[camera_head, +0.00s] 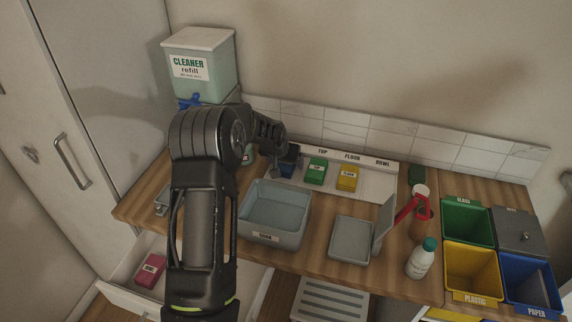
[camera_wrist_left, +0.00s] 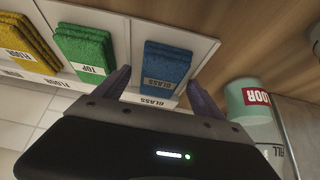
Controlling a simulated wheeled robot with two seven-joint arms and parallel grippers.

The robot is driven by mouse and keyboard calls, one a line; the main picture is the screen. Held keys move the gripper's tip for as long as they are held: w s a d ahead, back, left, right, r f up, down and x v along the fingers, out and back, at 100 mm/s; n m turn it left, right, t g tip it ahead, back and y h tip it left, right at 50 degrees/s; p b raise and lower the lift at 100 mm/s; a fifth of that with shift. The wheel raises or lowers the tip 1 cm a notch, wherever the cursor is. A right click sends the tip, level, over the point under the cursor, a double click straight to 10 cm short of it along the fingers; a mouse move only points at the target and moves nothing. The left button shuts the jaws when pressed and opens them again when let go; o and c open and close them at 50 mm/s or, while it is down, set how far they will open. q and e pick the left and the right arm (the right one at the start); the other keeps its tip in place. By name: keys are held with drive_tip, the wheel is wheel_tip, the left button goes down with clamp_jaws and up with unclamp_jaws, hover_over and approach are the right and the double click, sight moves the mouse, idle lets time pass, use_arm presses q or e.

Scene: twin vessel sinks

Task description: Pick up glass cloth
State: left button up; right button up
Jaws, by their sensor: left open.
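The glass cloth is a blue block (camera_wrist_left: 166,64) labelled GLASS, in a slot of the white cloth tray (camera_wrist_left: 120,17). In the head view the blue cloth (camera_head: 289,161) sits at the tray's left end, partly behind my left gripper (camera_head: 280,157). In the left wrist view my left gripper (camera_wrist_left: 162,90) is open and empty. Its two dark fingers point at the cloth, one toward each side of its near end. I cannot tell whether they touch it. My right gripper is in neither view.
Green TOP (camera_head: 316,170) and yellow FLOOR (camera_head: 347,178) cloths lie beside it. A grey wash basin (camera_head: 272,238) stands in front. A FLOOR bottle (camera_wrist_left: 250,108) stands close beside the gripper. The cleaner refill tank (camera_head: 200,60) is at back left; bins (camera_head: 470,270) are right.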

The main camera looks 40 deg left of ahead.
use_arm(q)
drive_tip(key=shift+c, duration=0.4)
drive_tip(key=c, duration=1.4)
